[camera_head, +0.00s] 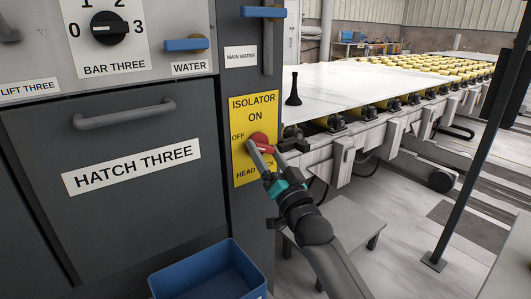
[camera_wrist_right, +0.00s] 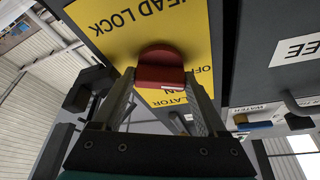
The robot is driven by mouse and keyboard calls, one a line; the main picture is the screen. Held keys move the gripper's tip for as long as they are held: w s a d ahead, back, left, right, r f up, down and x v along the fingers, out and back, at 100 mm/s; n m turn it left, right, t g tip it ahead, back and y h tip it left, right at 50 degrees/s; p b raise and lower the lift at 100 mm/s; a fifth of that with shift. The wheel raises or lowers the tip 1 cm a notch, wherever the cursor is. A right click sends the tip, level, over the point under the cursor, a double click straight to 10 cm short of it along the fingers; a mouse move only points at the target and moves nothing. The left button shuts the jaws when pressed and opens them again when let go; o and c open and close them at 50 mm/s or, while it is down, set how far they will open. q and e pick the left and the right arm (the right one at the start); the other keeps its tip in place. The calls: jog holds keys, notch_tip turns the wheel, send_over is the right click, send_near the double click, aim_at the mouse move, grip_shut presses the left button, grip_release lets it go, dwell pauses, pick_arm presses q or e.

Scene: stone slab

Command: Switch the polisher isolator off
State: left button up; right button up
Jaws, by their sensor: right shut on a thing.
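The polisher isolator is a red rotary handle (camera_head: 259,138) on a yellow plate (camera_head: 242,112) marked ISOLATOR, ON, OFF and HEAD LOCK, on the grey cabinet's side post. My right gripper (camera_head: 262,148) is shut on the handle, with one finger on each side of it. In the right wrist view, the red handle (camera_wrist_right: 160,68) sits between the fingertips (camera_wrist_right: 160,80), with a white mark at its lower edge. That view is turned over, with HEAD LOCK at the top. The fingers partly cover the handle, so its exact angle is hard to tell. My left gripper is not in view.
A HATCH THREE door (camera_head: 130,205) with a bar handle is on the left. Blue-handled water levers (camera_head: 186,45) and a BAR THREE dial (camera_head: 109,28) are above. A blue bin (camera_head: 215,268) stands below. A white slab (camera_head: 350,82) on a roller conveyor extends right.

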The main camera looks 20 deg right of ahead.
jog(key=n+y, duration=0.2)
jog(key=n, duration=0.3)
jog(key=shift+d, duration=0.15)
jog(key=shift+w+n+y, duration=0.1)
jog(key=shift+n+y, duration=0.5)
jog(key=shift+n, duration=0.1)
jog(key=shift+n+y, duration=0.4)
jog(key=shift+n, duration=0.4)
jog(key=o, duration=1.1)
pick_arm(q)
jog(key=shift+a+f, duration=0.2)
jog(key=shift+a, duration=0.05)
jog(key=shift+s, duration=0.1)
pick_arm(e)
jog(key=shift+g, duration=0.3)
